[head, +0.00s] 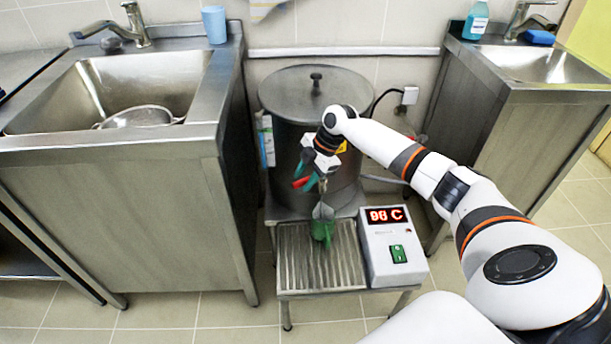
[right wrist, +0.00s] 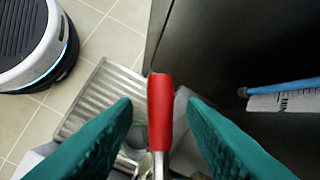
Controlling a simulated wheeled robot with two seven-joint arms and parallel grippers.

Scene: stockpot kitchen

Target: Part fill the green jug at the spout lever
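The green jug (head: 322,230) stands upright on the slatted drip tray (head: 293,262) in front of the big steel stockpot (head: 283,110). The spout lever has a red handle (head: 300,183), above the jug and slightly left of it. In the right wrist view the red handle (right wrist: 160,110) points up the picture between the teal fingers of my right gripper (right wrist: 160,125). The fingers are apart, with a gap on each side of the handle. In the head view my right gripper (head: 308,178) is at the lever, above the jug. My left gripper is out of view. The jug's fill level cannot be seen.
A control box (head: 380,228) with a red temperature display and green switch stands right of the tray. Steel sink units stand left (head: 130,200) and right (head: 500,130). A blue-and-white marked strip (right wrist: 285,98) is by the pot. The floor in front is clear.

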